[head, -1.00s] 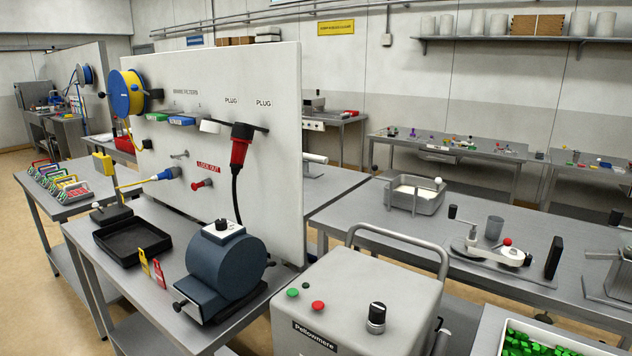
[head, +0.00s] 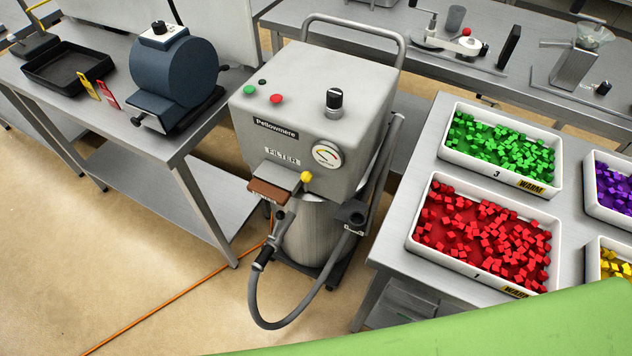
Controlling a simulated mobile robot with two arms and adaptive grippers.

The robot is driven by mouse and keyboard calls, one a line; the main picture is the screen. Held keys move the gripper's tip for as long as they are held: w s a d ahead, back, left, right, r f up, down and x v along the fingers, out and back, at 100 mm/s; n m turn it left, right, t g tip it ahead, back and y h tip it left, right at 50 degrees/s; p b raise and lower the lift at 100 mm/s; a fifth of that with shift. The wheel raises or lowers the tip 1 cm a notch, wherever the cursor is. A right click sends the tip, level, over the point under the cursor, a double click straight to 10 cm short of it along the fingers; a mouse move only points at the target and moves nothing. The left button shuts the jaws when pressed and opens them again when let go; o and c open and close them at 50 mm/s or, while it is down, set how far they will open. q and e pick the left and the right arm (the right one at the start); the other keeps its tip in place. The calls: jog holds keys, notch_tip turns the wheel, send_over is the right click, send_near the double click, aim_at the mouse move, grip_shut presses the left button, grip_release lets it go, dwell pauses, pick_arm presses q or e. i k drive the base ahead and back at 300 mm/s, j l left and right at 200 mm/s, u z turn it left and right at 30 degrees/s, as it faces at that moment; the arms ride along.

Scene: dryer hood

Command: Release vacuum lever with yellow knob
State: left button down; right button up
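The vacuum lever's yellow knob (head: 306,177) shows on the front of a grey machine (head: 300,85) marked Pellowmere, in the head view. A brown block (head: 268,192) sits left of the knob on a grey drawer-like part. A round gauge (head: 327,154) is just above and right of the knob. Neither of my grippers is in view, so nothing is seen touching the lever.
A metal canister (head: 312,235) and a grey hose (head: 262,302) are below the machine. An orange cable (head: 165,304) lies on the floor. A bench with a blue motor-like drum (head: 175,70) is left. Trays of red (head: 410,240) and green cubes (head: 445,155) are right.

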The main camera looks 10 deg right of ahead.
aim_at(306, 176)
jog(key=j+z, duration=0.1)
jog(key=z, duration=0.6)
jog(key=i+j+z, duration=0.1)
jog(key=j+z, duration=0.25)
jog(key=j, duration=0.3)
jog(key=j+z, duration=0.4)
jog(key=j, duration=0.25)
jog(key=j+z, duration=0.35)
jog(key=j, duration=0.25)
jog(key=k+j, duration=0.1)
jog(key=j, duration=0.35)
jog(key=k+j, duration=0.1)
jog(key=j, duration=0.4)
jog(key=k+j+z, duration=0.1)
jog(key=j, duration=0.35)
jog(key=k+j, duration=0.1)
jog(key=j, duration=0.4)
jog(key=k+j, duration=0.15)
jog(key=j, duration=0.3)
